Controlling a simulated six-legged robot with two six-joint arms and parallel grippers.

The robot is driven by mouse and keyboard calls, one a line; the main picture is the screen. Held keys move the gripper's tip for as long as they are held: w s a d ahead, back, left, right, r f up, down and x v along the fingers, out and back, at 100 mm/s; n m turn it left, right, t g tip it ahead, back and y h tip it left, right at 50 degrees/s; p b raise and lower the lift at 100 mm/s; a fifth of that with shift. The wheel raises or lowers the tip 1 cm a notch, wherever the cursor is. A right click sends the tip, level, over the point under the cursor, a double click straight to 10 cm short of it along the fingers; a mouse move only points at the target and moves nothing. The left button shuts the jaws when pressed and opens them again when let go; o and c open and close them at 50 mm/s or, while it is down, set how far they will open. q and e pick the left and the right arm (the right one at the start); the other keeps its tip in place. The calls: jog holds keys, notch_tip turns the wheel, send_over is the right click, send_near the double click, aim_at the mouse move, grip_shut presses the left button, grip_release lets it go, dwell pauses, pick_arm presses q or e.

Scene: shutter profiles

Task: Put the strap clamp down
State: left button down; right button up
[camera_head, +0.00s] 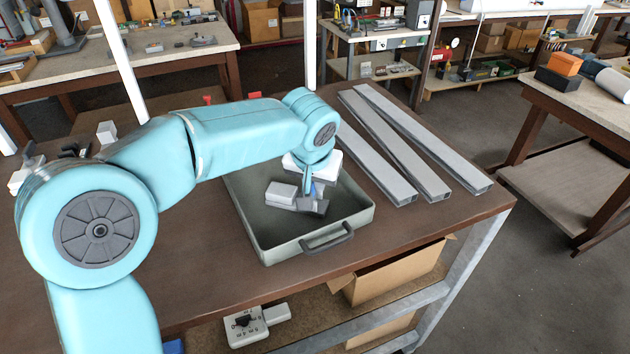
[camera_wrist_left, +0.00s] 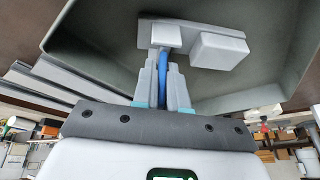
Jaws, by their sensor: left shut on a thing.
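My left gripper (camera_head: 307,188) is inside the grey tray (camera_head: 285,254) with the handle on its front side. It is shut on the strap clamp (camera_head: 282,196), a light grey bar with pale blocks and a blue part. In the left wrist view the fingers (camera_wrist_left: 164,78) close around the blue part, with the clamp's grey block (camera_wrist_left: 218,51) beyond the fingertips. The clamp is low, over or on the tray floor; I cannot tell whether it touches. My right gripper is not in view.
Several long grey shutter profiles (camera_head: 410,150) lie on the brown table right of the tray. A cardboard box (camera_head: 395,277) and a white device (camera_head: 245,325) are on the shelf below. Bare table shows in front of the tray.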

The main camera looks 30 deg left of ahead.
pick_arm(q)
jog(key=shift+s+d+r, duration=0.1)
jog(key=shift+s+d, duration=0.1)
jog(key=shift+s, duration=0.05)
jog(key=shift+b, duration=0.3)
jog(key=c, duration=1.2)
grip_release()
jog(key=shift+w+a+f, duration=0.15)
jog(key=shift+f, duration=0.05)
jog(key=shift+o, duration=0.2)
jog(key=shift+r, duration=0.65)
jog(key=v, duration=1.1)
jog(key=shift+s+d, duration=0.25)
jog(key=shift+w+a, duration=0.1)
